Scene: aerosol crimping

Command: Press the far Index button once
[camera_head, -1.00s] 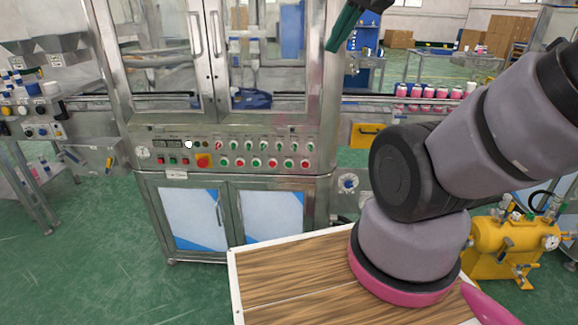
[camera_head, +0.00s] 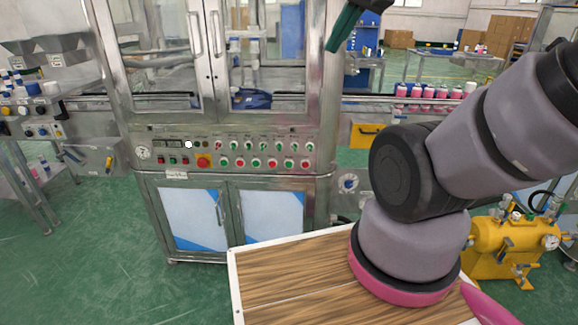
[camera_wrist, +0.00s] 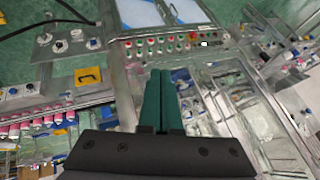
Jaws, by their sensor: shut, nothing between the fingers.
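The control panel (camera_head: 222,152) on the front of the steel machine carries rows of small red and green buttons and knobs. A bright white round spot (camera_head: 188,144) is near its upper left, and a larger red button on a yellow plate (camera_head: 203,161) is below that. The labels are too small to read, so I cannot tell which button is Index. My gripper (camera_head: 335,48) has dark green fingers and is up at the machine's right post, apart from the panel. In the wrist view the fingers (camera_wrist: 160,73) are together and empty, pointing towards the panel (camera_wrist: 150,47).
My arm fills the right side of the head view. A conveyor with pink bottles (camera_head: 430,92) runs right of the machine. A wooden-topped surface (camera_head: 290,270) lies in front. A yellow tank (camera_head: 500,245) stands at right.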

